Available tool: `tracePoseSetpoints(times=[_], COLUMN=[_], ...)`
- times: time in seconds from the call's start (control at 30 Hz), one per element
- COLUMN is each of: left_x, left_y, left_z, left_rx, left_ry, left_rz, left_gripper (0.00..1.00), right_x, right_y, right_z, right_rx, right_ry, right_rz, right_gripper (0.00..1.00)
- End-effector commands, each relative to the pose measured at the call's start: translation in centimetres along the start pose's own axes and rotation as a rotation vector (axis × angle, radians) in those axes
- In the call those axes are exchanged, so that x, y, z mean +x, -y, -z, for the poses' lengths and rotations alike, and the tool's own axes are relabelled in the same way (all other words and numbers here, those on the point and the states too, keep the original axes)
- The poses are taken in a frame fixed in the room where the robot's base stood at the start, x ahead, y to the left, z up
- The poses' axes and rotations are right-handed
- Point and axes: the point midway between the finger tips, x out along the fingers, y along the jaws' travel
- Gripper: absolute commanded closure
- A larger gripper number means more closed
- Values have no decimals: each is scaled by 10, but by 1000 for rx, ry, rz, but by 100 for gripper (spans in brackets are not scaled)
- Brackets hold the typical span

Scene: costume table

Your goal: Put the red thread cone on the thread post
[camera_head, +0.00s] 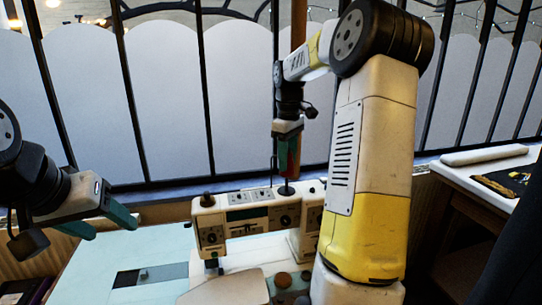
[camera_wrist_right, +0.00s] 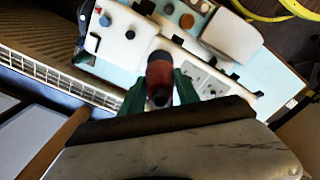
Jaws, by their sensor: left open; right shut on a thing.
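The red thread cone (camera_head: 293,158) is upright between the green fingers of my right gripper (camera_head: 286,150), which is shut on it above the sewing machine. In the right wrist view the cone (camera_wrist_right: 160,72) sits between both fingertips of the right gripper (camera_wrist_right: 160,84). The white sewing machine (camera_head: 248,215) stands on the pale table. A thin upright post (camera_head: 272,172) rises from its top, close to a dark round base (camera_head: 286,190) below the cone. Whether the cone touches the post cannot be told. My left gripper (camera_head: 100,221) is open and empty at the left.
The pale blue table (camera_head: 95,262) has free room left of the machine. A dark spool-like knob (camera_head: 207,199) stands on the machine's left top. A barred window is behind. A white side table (camera_head: 505,165) with a roll (camera_head: 485,155) is at right.

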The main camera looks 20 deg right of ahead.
Motion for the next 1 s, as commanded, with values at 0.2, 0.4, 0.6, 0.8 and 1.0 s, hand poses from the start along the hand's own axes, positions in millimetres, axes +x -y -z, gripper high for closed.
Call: tracePoseSetpoints(times=[0.2,0.4,0.6,0.8,1.0], left_x=[0,0,0,0,0], left_y=[0,0,0,0,0], left_z=[0,0,0,0,0], left_rx=[0,0,0,0,0], left_ry=[0,0,0,0,0], left_rz=[0,0,0,0,0], left_gripper=[42,42,42,42,42], right_x=[19,34,46,52,52], right_y=[0,0,0,0,0], right_z=[0,0,0,0,0], right_rx=[0,0,0,1,1], right_ry=[0,0,-1,0,0], right_rz=[2,1,0,0,0], right_gripper=[100,100,100,100,100])
